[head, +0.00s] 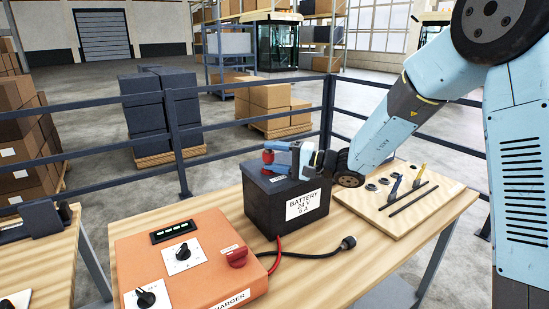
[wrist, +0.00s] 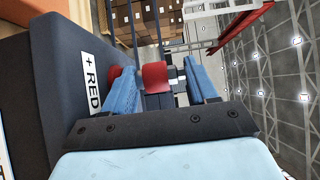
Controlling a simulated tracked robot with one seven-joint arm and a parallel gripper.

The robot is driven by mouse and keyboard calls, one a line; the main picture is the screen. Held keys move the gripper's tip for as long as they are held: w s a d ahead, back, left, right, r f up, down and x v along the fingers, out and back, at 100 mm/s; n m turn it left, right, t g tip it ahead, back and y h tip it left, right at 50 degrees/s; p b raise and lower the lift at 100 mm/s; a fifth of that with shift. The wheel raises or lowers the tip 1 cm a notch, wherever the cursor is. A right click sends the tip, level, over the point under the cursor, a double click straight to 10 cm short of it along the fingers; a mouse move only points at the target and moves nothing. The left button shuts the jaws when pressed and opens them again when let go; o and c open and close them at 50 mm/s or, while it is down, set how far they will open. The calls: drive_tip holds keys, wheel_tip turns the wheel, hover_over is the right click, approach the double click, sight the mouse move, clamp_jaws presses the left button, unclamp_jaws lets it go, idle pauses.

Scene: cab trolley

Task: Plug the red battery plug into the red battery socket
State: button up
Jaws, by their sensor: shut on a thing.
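The black battery (head: 262,208), labelled "BATTERY 24 V 8 A", stands on the wooden bench. My gripper (head: 270,157) is at its top, reaching in from the right. It is shut on the red plug (wrist: 155,77), which shows between the blue fingers in the wrist view. Another red part (wrist: 115,72), apparently the red socket, shows beside the left finger, close to the battery and its "+ RED" label (wrist: 92,82). Fingers hide part of it, so I cannot tell whether plug and socket touch.
The orange charger (head: 205,277) with dials and a red knob (head: 237,257) is at front left. A red cable (head: 278,245) and a black cable with a black plug (head: 348,243) run from it. A tool board (head: 405,205) lies right of the battery. Railings (head: 200,127) stand behind.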

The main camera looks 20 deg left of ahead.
sight(277, 174)
drive_tip(key=shift+s+d+f, duration=0.15)
drive_tip(key=shift+d+f, duration=0.1)
drive_tip(key=shift+f, duration=0.65)
drive_tip(key=shift+s+d+f, duration=0.1)
drive_tip(key=shift+d+f, duration=0.1)
drive_tip(key=shift+f, duration=0.7)
drive_tip(key=shift+w+r, duration=0.1)
drive_tip(key=shift+r, duration=0.25)
drive_tip(key=shift+a+r, duration=0.1)
drive_tip(key=shift+r, duration=0.25)
drive_tip(key=shift+w+r, duration=0.15)
drive_tip(key=shift+r, duration=0.5)
drive_tip(key=shift+a+r, duration=0.25)
drive_tip(key=shift+r, duration=0.95)
